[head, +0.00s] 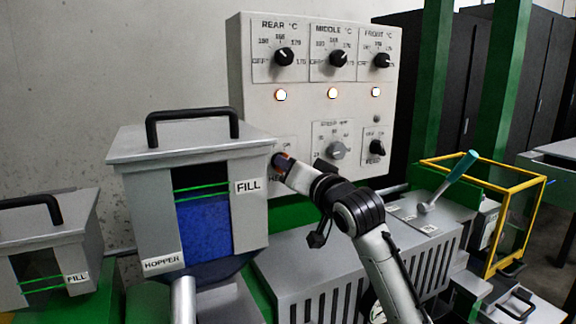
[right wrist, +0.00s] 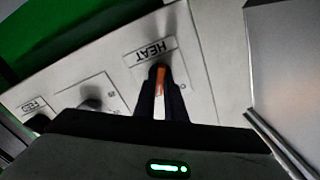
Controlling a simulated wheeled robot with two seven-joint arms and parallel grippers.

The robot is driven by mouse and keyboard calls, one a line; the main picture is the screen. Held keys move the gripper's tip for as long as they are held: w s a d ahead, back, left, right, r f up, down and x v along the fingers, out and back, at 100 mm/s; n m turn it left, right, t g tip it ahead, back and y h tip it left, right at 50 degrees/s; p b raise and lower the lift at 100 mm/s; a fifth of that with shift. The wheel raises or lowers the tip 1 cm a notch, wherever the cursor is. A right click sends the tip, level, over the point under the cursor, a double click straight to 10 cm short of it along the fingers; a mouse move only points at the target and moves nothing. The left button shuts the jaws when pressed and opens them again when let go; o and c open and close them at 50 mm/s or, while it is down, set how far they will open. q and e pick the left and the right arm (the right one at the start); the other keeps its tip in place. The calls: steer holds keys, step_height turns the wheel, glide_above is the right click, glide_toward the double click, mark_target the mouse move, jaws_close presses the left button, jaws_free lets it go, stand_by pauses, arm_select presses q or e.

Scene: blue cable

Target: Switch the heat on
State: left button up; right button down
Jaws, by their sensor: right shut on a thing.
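The grey control panel (head: 300,118) stands upright behind the machine. Its HEAT switch sits low on the left, mostly hidden by my right gripper (head: 283,163) in the head view. In the right wrist view the HEAT plate (right wrist: 150,52) appears upside down. My right gripper also shows there (right wrist: 160,92), its dark fingers shut on the HEAT switch, with a strip of orange and white between them. The exact angle of the switch is hidden. Three indicator lamps (head: 332,93) glow under the REAR, MIDDLE and FRONT dials (head: 338,59). My left gripper is not in view.
The hopper (head: 145,205) with blue contents stands close left of my right gripper. A grey speed knob (head: 336,150) and a black FEED knob (head: 376,147) are to the right. A teal-handled lever (head: 450,178) and a yellow-framed guard (head: 500,262) stand farther right.

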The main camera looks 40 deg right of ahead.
steer(key=c, duration=1.8)
jaws_free()
steer(key=shift+s, duration=0.1)
steer(key=p+v, duration=0.4)
steer(key=v, duration=0.6)
steer(key=shift+s, duration=0.1)
